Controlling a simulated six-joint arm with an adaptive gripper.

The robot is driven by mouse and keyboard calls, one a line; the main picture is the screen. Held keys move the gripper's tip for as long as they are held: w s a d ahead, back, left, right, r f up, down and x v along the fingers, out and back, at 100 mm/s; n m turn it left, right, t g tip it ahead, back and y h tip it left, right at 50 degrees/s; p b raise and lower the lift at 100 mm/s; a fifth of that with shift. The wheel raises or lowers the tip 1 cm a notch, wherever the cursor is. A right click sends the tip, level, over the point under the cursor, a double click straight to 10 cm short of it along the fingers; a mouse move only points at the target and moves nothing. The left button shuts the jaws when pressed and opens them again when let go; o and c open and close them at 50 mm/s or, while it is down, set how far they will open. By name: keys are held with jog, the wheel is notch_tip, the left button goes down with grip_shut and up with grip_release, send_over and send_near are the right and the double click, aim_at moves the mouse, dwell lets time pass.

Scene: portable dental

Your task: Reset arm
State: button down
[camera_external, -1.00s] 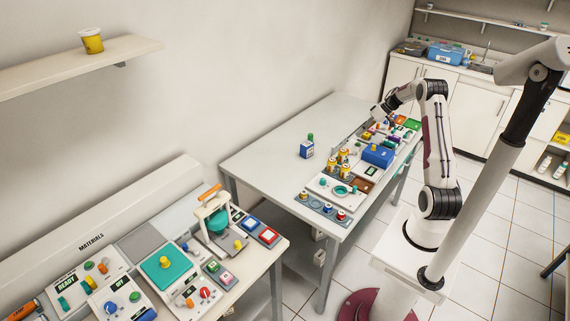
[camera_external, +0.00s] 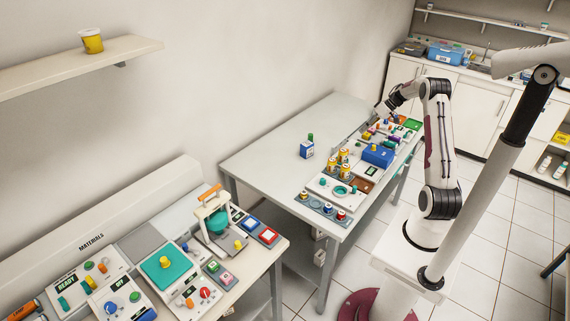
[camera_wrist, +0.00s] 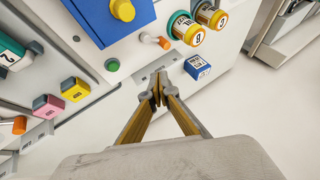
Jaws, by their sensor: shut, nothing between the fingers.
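My arm stands on its base at the right of the external view and reaches back over the far end of the long grey table (camera_external: 262,155). My gripper (camera_external: 379,113) is small there, above the table's back part. In the wrist view my gripper (camera_wrist: 158,92) is shut with its fingertips together and nothing between them. The fingers are over a bare pale panel, apart from the objects around them. A blue box with a white label (camera_wrist: 198,67) lies just right of the fingertips.
In the wrist view, yellow-and-teal jars (camera_wrist: 187,29), a green button (camera_wrist: 112,65), and pink (camera_wrist: 46,106) and yellow (camera_wrist: 74,89) blocks surround the gripper.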

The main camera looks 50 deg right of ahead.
jog(key=w+d+r+n+t+h, duration=0.1)
jog(key=w+d+n+t+h, duration=0.15)
jog(key=w+d+h, duration=0.45)
jog(key=s+d+r+m+h, duration=0.3)
jog(key=s+d+r+h, duration=0.15)
jog(key=r, duration=0.35)
jog(key=s+a+r+g+y, duration=0.1)
jog(key=s+a+y, duration=0.1)
jog(key=s+a, duration=0.7)
jog(key=s+a+r+n+g+y, duration=0.1)
jog(key=s+a, duration=0.8)
jog(key=a, duration=1.6)
jog(key=s+a+r+n+g+y, duration=0.1)
jog(key=s+a+r+y, duration=0.2)
jog(key=s+a, duration=0.6)
jog(key=a+y, duration=0.1)
jog(key=a, duration=0.7)
jog(key=shift+s+r, duration=0.15)
jog(key=shift+r, duration=0.1)
